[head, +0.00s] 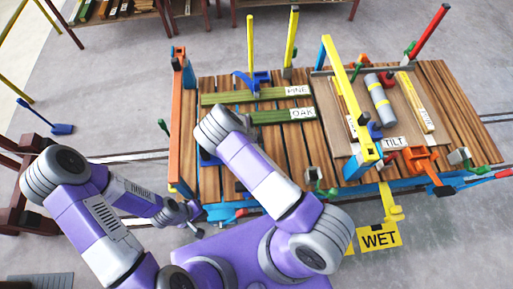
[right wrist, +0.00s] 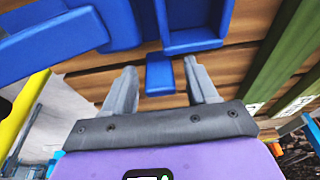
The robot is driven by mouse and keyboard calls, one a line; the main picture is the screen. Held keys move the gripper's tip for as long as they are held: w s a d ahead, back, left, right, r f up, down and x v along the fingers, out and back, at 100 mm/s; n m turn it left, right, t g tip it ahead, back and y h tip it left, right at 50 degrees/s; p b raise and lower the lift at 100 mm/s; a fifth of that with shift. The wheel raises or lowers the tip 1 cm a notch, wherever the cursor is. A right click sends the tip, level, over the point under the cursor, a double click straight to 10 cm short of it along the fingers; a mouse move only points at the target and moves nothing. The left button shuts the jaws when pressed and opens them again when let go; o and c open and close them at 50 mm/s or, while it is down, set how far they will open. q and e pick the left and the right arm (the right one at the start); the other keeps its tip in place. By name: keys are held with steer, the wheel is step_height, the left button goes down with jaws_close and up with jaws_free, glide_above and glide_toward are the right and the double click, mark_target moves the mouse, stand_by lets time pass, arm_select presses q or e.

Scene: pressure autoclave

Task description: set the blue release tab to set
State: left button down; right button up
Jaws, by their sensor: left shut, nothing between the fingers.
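A small blue tab (right wrist: 159,75), which looks like the release tab, lies against the brown boards in the right wrist view. It is below a larger blue bracket (right wrist: 195,40). My right gripper (right wrist: 161,70) is open, with its two grey fingers on either side of the tab and a visible gap at each side. I cannot tell how far above the tab the fingertips are. In the head view my right forearm hides that gripper and the tab. My left gripper (head: 189,218) is shut and empty, low beside the near left corner of the wooden deck (head: 455,108).
Two green planks, labelled PINE (head: 240,97) and OAK (head: 285,115), lie on the deck. A blue beam (right wrist: 55,45) crosses the wrist view's left.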

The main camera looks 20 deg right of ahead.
steer(key=v, duration=0.7)
steer(key=shift+r, duration=0.3)
stand_by(0.4)
